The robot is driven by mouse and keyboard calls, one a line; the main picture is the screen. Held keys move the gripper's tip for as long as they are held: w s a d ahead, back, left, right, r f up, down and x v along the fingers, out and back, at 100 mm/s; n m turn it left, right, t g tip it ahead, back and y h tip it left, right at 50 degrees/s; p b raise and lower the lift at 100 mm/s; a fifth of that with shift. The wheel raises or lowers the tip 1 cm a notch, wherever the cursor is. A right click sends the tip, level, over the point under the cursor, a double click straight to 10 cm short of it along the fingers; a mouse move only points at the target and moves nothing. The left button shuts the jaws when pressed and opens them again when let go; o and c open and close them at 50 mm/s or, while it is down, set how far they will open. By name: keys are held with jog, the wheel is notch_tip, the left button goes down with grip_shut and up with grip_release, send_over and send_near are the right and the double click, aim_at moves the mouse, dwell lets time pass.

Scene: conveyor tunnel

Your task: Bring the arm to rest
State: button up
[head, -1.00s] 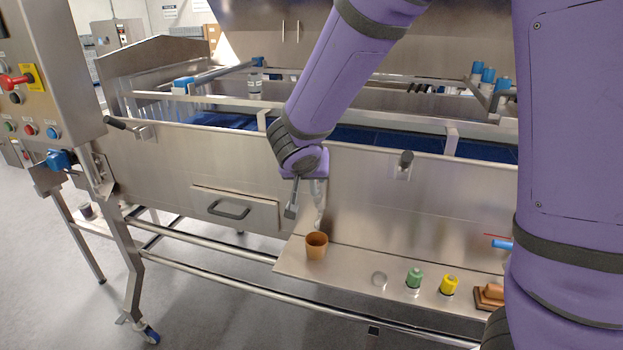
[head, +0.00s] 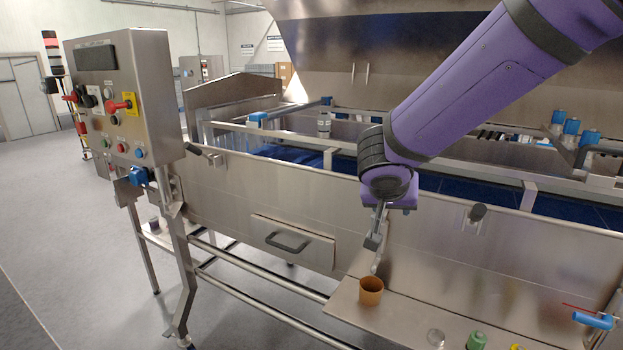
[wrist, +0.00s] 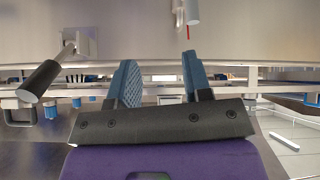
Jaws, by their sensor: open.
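My gripper (head: 375,245) hangs from my purple arm in front of the machine's steel side wall, just above an orange-brown cup (head: 370,290) on the steel shelf. In the wrist view its two blue fingers (wrist: 160,85) stand apart with nothing between them. In the head view part of the gripper is hard to make out against the steel.
The shelf (head: 410,325) also carries a clear glass piece (head: 436,337), a green-capped item (head: 476,340) and a blue valve handle (head: 593,320). A control box (head: 125,100) stands at left. A drawer handle (head: 288,242) and a wall knob (head: 477,212) stick out. The floor at left is clear.

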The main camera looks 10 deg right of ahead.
jog(key=s+d+r+n+g+y, duration=0.1)
jog(key=s+d+r, duration=0.25)
jog(key=s, duration=0.25)
jog(key=s+d+r+g, duration=0.1)
jog(key=s+d+r, duration=0.2)
jog(key=s+d, duration=0.2)
jog(key=s+r+n+y, duration=0.2)
jog(key=s+n+y, duration=0.1)
jog(key=s, duration=0.9)
jog(key=shift+r+n+y, duration=0.3)
jog(key=shift+r, duration=0.1)
jog(key=shift+d, duration=0.1)
